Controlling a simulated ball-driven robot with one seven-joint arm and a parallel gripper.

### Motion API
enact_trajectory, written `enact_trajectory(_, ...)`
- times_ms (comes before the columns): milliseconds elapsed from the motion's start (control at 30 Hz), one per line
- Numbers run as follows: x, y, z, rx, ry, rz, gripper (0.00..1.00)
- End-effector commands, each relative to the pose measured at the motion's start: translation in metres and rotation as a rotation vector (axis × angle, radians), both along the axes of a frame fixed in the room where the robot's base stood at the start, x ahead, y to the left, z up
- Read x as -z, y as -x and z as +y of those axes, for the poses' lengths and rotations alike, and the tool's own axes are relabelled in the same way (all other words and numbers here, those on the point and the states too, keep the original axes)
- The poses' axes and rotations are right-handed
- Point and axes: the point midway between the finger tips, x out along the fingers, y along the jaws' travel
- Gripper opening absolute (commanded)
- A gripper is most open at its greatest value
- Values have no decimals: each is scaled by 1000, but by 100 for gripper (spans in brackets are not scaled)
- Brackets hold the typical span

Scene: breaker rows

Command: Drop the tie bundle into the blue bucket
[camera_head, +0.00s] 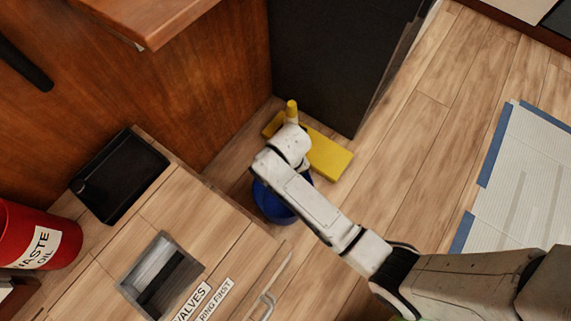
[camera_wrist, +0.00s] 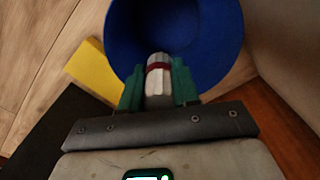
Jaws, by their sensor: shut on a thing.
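The blue bucket (camera_head: 270,203) stands on the wood floor beside the cabinet, partly covered by my arm. In the wrist view the bucket (camera_wrist: 215,35) opens just beyond my fingertips. My gripper (camera_wrist: 158,82) has green fingers shut on the tie bundle (camera_wrist: 158,78), a pale grey-white bundle with a dark red band. The bundle's far end overlaps the bucket's interior in that view; its height above the bucket cannot be told. In the head view my gripper and the bundle are hidden behind my arm.
A yellow block (camera_head: 329,158) lies behind the bucket, near a dark cabinet (camera_head: 335,60). A wood counter at left holds a black tray (camera_head: 118,175), a red waste-oil container (camera_head: 30,238) and a grey recess (camera_head: 160,276). Open floor lies right, with a blue-edged mat (camera_head: 525,180).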

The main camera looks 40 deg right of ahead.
Motion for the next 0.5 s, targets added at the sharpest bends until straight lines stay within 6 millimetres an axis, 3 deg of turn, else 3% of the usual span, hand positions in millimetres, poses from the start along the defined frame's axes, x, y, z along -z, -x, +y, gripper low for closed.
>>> enact_trajectory(67, -1, 0, 0, 0, 0, 0, 1)
enact_trajectory(100, -1, 0, 0, 0, 0, 0, 32)
enact_trajectory(400, 0, 0, 0, 0, 0, 0, 60)
enact_trajectory(500, 0, 0, 0, 0, 0, 0, 60)
